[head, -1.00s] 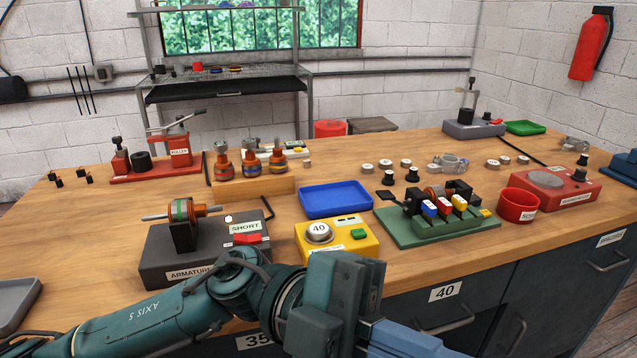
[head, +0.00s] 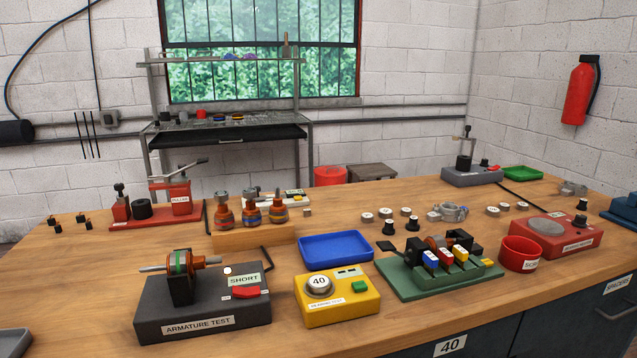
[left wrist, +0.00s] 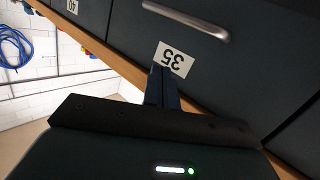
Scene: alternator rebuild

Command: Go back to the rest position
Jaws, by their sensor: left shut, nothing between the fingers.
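Neither gripper shows in the head view now. In the left wrist view my left gripper (left wrist: 162,88) is shut with nothing between its fingers. It is in front of the dark cabinet drawers below the bench, close to the white label "35" (left wrist: 174,58). The wrist view appears upside down. My right gripper is in no frame.
The wooden bench (head: 60,290) holds the armature tester (head: 205,315), the yellow bearing tester (head: 338,300), a blue tray (head: 335,250), a green fixture (head: 430,280) and a red bin (head: 520,253). A drawer handle (left wrist: 188,18) is near the left gripper.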

